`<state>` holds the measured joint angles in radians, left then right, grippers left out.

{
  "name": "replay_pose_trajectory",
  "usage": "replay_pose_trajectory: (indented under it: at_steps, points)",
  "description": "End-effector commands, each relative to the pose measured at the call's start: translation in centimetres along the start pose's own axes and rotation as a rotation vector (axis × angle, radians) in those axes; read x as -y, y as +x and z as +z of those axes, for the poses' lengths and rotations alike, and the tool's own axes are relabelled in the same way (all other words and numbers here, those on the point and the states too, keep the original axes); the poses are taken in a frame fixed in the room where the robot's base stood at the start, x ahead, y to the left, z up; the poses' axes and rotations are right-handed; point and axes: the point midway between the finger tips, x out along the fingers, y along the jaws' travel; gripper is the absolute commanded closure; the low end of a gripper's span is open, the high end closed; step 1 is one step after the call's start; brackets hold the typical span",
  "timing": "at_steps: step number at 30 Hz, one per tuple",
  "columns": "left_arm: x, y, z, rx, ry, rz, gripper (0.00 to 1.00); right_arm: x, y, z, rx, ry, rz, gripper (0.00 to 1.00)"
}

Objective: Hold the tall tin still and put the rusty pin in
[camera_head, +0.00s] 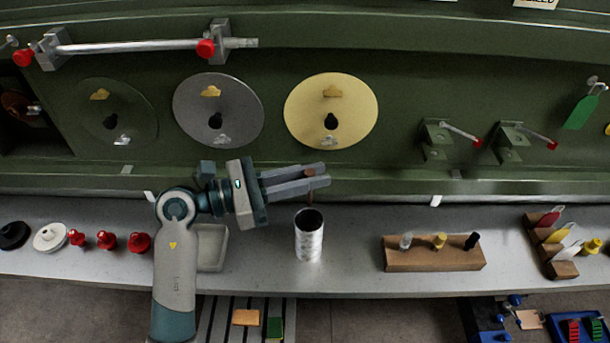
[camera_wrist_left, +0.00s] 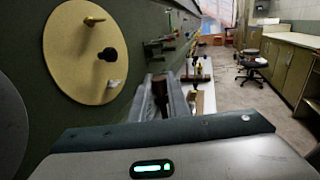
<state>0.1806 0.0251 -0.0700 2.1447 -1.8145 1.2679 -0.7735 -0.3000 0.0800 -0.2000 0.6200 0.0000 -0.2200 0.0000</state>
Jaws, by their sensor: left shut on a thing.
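The tall tin (camera_head: 309,243) stands upright on the grey shelf, its dark open mouth facing up. My left gripper (camera_head: 316,177) is shut on the rusty pin (camera_head: 310,194), a brown piece whose lower end hangs below the fingers. The pin is above the tin's mouth and apart from it. In the left wrist view the rusty pin (camera_wrist_left: 158,92) shows between the two grey fingers. Nothing holds the tin. My right gripper is not in view.
A wooden block (camera_head: 434,258) with several small pegs stands right of the tin on the shelf (camera_head: 350,270). A shallow pale tray (camera_head: 213,250) and red knobs (camera_head: 107,240) lie left. Round plates (camera_head: 352,103) are on the green wall behind. The shelf between tin and block is clear.

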Motion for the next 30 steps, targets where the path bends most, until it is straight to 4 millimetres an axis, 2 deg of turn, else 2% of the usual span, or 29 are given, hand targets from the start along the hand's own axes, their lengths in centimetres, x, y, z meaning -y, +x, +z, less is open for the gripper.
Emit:
replay_pose_trajectory:
  at_steps: [8,21,30]
  points:
    - [0.0,-0.1,-0.1,-0.001,0.001,-0.001,1.00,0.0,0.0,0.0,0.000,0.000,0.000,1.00]
    - [0.0,0.0,-2.8,0.000,-0.002,-0.001,1.00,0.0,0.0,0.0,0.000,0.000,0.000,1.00]
    - [0.0,-0.1,-3.8,0.000,0.000,0.001,1.00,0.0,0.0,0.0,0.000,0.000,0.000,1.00]
